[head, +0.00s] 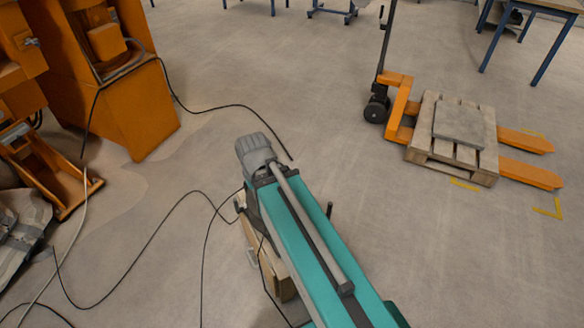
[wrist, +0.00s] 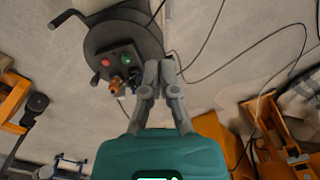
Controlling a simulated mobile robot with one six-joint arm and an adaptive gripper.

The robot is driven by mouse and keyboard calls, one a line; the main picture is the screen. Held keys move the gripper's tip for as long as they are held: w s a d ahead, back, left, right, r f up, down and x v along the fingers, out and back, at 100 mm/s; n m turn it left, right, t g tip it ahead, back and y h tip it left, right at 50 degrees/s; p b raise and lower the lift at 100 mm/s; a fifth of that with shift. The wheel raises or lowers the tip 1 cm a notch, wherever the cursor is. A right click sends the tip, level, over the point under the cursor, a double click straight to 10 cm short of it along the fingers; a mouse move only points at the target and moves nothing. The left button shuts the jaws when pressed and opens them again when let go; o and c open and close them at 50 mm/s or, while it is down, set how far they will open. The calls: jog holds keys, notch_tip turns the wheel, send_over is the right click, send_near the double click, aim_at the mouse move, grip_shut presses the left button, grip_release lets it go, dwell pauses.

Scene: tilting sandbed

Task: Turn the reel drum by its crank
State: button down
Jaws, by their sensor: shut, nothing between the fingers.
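The dark round reel drum (wrist: 122,32) fills the upper middle of the wrist view. Its face carries a red button, a green button and a brownish fitting. A thin dark bent bar (wrist: 70,14) sticks out from the drum's left side and looks like its crank. My gripper (wrist: 159,66) is shut and empty. Its grey fingertips appear over the lower right edge of the drum face, apart from the bar in the picture. Whether the fingertips touch the drum is unclear. In the head view my teal arm hides the gripper and most of what lies beneath it.
Black cables (head: 204,194) run across the floor left of my arm. An orange machine (head: 140,105) stands at upper left. An orange pallet truck (head: 398,108) with a wooden pallet (head: 425,142) stands at right. Open floor lies between them.

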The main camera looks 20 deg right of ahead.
jog(key=w+d+f+n+t+y+b, duration=0.1)
jog(key=w+d+f+n+b, duration=0.4)
jog(key=w+d, duration=0.5)
jog(key=w+d+f+n+t+y+b, duration=0.1)
jog(key=w+d+f+n+y+b, duration=0.1)
jog(key=w+d+f+n+b, duration=0.3)
jog(key=w+d+f+b, duration=0.3)
jog(key=w+d, duration=0.3)
jog(key=w, duration=0.4)
jog(key=shift+d+b, duration=0.25)
jog(key=shift+b, duration=0.25)
jog(key=shift+w, duration=0.1)
jog(key=shift+f, duration=0.15)
